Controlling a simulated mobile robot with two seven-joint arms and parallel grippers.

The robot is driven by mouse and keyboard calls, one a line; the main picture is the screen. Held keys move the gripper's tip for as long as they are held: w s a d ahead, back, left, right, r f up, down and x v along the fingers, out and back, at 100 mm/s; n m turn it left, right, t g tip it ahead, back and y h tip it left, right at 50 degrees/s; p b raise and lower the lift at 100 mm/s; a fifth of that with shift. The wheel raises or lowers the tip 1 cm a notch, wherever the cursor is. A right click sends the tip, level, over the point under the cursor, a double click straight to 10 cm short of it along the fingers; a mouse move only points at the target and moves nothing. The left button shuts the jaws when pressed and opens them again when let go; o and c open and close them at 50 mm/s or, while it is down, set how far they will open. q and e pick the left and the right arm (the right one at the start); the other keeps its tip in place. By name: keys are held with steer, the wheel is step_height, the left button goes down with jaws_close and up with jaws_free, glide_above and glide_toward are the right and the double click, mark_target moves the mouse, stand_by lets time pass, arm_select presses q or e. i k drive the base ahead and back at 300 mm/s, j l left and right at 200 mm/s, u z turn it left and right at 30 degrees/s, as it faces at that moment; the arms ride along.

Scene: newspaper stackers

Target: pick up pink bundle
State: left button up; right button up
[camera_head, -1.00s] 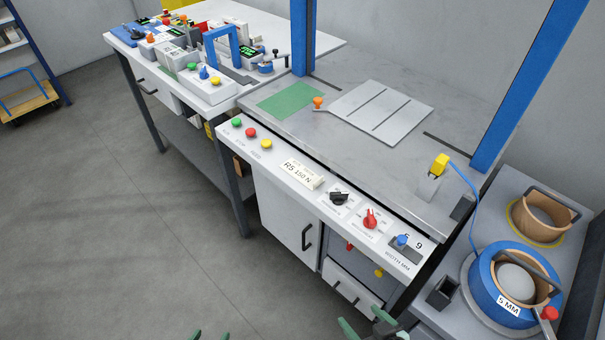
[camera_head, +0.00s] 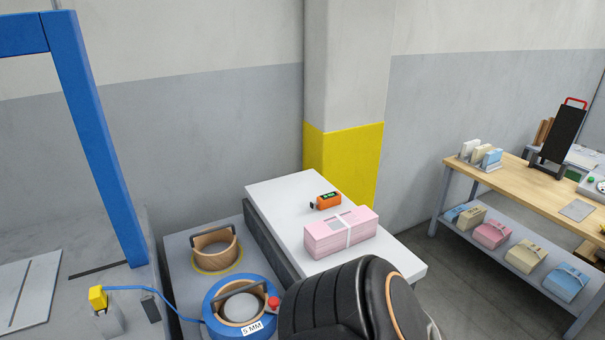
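The pink bundle (camera_head: 341,232) is a pink block with a pale strap around it. It lies on a white-topped table (camera_head: 280,198) in front of a pillar with a yellow lower part. A black rounded part with an orange ring, which looks like a link of my own arm, stands in front of the table's near edge. Neither gripper shows in the head view now. Another, smaller pink bundle (camera_head: 491,233) sits on the lower shelf of the wooden bench at the right.
An orange device (camera_head: 327,201) lies just behind the bundle. A blue strap reel (camera_head: 240,308) and a brown reel (camera_head: 215,250) stand left of the table. The wooden bench (camera_head: 538,187) is at the right, with grey floor between.

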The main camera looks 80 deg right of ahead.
mark_target(326, 237)
steer(key=k+j+z, duration=0.15)
steer(key=z, duration=2.45)
steer(key=l+u, duration=0.2)
steer(key=u, duration=0.15)
steer(key=i+l+u, duration=0.1)
steer(key=u, duration=0.2)
steer(key=l+u, duration=0.35)
